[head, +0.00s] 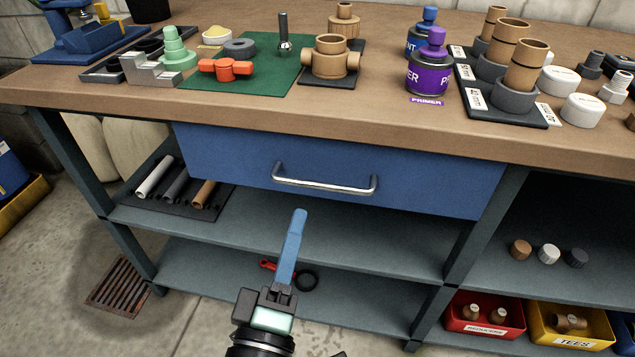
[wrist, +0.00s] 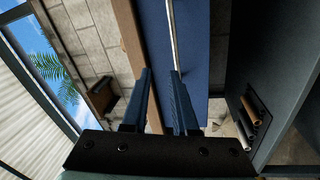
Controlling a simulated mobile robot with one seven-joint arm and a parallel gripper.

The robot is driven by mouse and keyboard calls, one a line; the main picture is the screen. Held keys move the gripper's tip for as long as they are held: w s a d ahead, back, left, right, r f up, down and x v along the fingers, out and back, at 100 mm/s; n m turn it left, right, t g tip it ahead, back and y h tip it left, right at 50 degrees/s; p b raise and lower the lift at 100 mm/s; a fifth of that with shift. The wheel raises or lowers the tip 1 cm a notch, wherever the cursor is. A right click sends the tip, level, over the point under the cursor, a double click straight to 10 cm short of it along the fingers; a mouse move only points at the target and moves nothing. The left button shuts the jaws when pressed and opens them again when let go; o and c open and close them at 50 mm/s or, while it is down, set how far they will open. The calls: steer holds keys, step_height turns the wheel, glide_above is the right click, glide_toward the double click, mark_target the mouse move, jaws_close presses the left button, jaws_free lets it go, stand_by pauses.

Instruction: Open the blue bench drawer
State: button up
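The blue bench drawer (head: 235,165) sits under the wooden worktop, and its front looks shut. Its curved metal handle (head: 325,187) runs across the middle of the front. My gripper (head: 299,213) is just below and in front of the handle, left of its middle, and points up towards it. In the wrist view, the gripper (wrist: 161,72) has its two blue fingers apart with nothing between them. There the handle (wrist: 173,35) runs up the picture in line with the right finger's tip, against the blue drawer front (wrist: 193,40). Contact with the handle cannot be told.
The worktop (head: 405,135) holds a purple primer can (head: 430,72), several pipe fittings and a green mat (head: 262,75). Below the drawer are a shelf (head: 300,235) with pipe pieces on a dark tray, and red (head: 485,330) and yellow bins (head: 575,337). Space before the drawer front looks clear.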

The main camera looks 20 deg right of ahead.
mark_target(321, 188)
step_height(321, 188, down, 4)
steer(key=s+r+n, duration=0.1)
steer(key=s+n, duration=0.1)
steer(key=n, duration=0.1)
steer(key=x, duration=1.2)
steer(key=shift+w+d, duration=0.2)
steer(key=shift+d, duration=0.1)
jaws_close()
stand_by(0.7)
